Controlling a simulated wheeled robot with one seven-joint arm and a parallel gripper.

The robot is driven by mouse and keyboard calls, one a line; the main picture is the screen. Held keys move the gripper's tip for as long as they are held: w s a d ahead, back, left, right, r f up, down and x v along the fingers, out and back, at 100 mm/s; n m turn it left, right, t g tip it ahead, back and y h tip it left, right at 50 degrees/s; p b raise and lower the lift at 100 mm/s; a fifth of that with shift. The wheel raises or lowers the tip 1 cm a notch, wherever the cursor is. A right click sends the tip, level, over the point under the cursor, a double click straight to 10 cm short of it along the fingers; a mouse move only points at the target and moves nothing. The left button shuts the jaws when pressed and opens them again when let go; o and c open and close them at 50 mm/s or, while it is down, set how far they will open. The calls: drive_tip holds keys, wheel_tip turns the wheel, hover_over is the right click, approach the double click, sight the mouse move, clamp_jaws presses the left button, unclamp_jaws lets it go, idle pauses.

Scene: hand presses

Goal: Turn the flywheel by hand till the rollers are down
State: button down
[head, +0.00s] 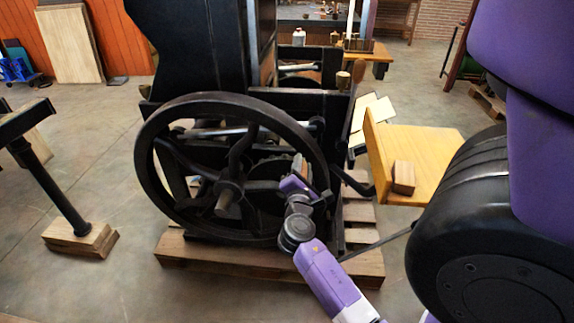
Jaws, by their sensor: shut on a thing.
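The flywheel (144,168) is a large dark spoked wheel with a thick rim, standing upright on the near side of the black press (190,60). Its hub and shaft end (228,198) face me. My purple arm comes up from the bottom and hides part of the lower right rim. A pale metal rod shows behind the spokes; I cannot tell which parts are the rollers or how high they stand.
The press stands on a wooden pallet (215,257). A yellow wooden board (428,150) with a small wood block (403,177) sticks out at the right. A dark post on wood blocks (80,235) stands at the left. Open concrete floor lies between.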

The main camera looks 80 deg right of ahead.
drive_tip(key=shift+m, duration=0.3)
drive_tip(key=shift+s+d+f+b, duration=0.1)
drive_tip(key=shift+s+f+b, duration=0.3)
drive_tip(key=shift+f+b, duration=0.35)
drive_tip(key=shift+s+a+f+b, duration=0.1)
drive_tip(key=shift+s+f+b, duration=0.35)
drive_tip(key=shift+f, duration=0.55)
drive_tip(key=shift+s+d+f+b, duration=0.1)
drive_tip(key=shift+s+f+b, duration=0.3)
drive_tip(key=shift+f+b, duration=0.35)
drive_tip(key=shift+f, duration=0.1)
drive_tip(key=c, duration=1.1)
unclamp_jaws()
drive_tip(key=a, duration=0.7)
drive_tip(key=shift+s+a, duration=0.35)
drive_tip(key=shift+a, duration=0.05)
